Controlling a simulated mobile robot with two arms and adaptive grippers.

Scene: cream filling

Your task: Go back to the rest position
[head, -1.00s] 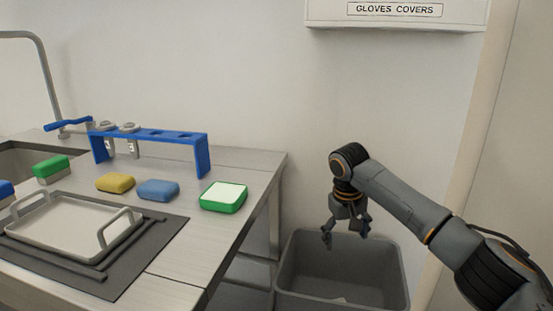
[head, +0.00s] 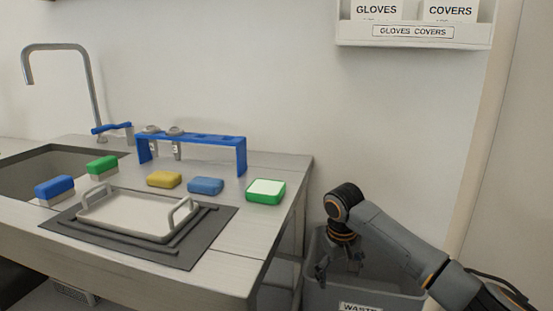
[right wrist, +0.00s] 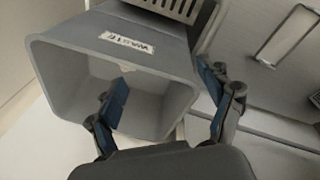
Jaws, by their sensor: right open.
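My right gripper (head: 340,272) hangs fingers down over the grey waste bin (head: 386,299) at the lower right of the head view. It is open, with nothing between its fingers. In the right wrist view the two blue-padded fingers of the gripper (right wrist: 166,80) are spread apart. The bin's mouth and its waste label (right wrist: 128,44) lie beyond them there. My left gripper is in no view.
The steel counter (head: 235,240) stands left of the bin. It holds a white tray (head: 120,217) on a dark mat, a blue rack (head: 218,142), and several coloured blocks, including a green-rimmed one (head: 265,190). A sink (head: 50,170) is at left. A glove dispenser (head: 415,32) hangs above.

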